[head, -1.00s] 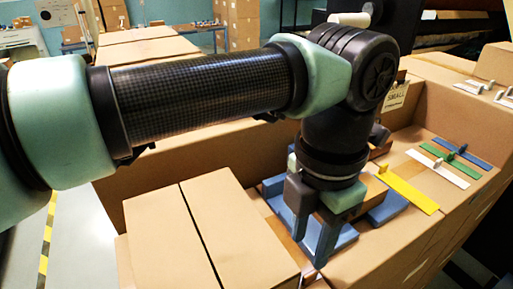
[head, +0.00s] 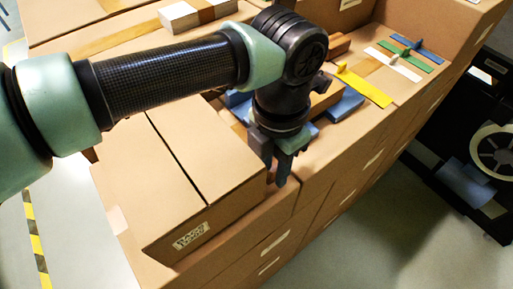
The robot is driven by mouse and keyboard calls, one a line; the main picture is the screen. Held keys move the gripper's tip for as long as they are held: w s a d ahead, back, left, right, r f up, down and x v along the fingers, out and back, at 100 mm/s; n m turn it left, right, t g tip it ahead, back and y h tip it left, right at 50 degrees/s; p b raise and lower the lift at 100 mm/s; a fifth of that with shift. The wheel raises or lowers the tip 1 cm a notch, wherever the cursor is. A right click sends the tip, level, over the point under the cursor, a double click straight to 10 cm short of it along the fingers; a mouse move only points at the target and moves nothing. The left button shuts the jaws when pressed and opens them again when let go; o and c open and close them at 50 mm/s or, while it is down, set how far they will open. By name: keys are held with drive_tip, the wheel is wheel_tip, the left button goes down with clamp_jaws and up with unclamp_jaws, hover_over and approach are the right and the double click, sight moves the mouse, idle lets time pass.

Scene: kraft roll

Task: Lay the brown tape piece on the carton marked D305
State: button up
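A closed cardboard carton (head: 165,165) with a dark seam across its top stands at the lower left. Its front label (head: 191,236) is too blurred to read with certainty; it may say D305. My gripper (head: 276,178) points down just right of this carton, close to its right edge. Its fingers overlap in this view, so I cannot tell whether they are open, shut or holding something.
Yellow (head: 362,87), white (head: 393,64), green (head: 411,54) and blue (head: 419,49) strips with small tabs lie on the cardboard surface at upper right. Blue pieces (head: 346,104) lie behind my gripper. A black rack (head: 455,140) with a reel stands at right.

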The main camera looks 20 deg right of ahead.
clamp_jaws()
drive_tip(key=shift+r, duration=0.1)
